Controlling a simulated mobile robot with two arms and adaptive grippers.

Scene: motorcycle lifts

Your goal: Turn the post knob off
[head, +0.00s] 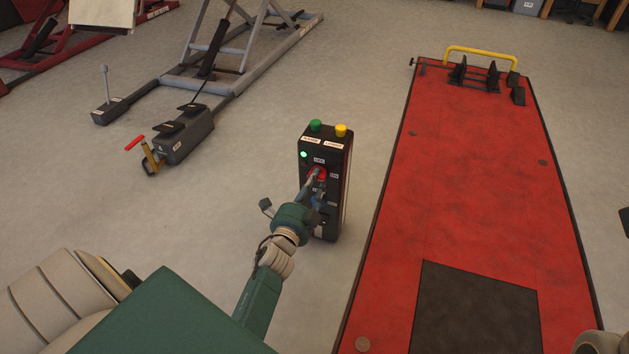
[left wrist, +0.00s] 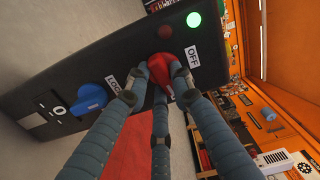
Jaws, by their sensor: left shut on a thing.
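The black control post (head: 334,215) stands upright on the floor in the middle of the head view. On its front face is a red knob (head: 321,172), partly covered by my fingers. The red knob also shows in the left wrist view (left wrist: 188,94), beside a label reading OFF (left wrist: 191,57). My left gripper (head: 314,178) is shut on the red knob, with fingers around its sides. A blue knob (left wrist: 91,97) sits farther along the same face. A green light (left wrist: 194,19) is lit near the red knob. My right gripper is out of view.
A green button (head: 316,125) and a yellow button (head: 341,130) top the post. A red lift platform (head: 475,190) lies to its right, with a yellow bar (head: 481,55). A grey lift (head: 200,80) stands behind left. The floor around the post is bare.

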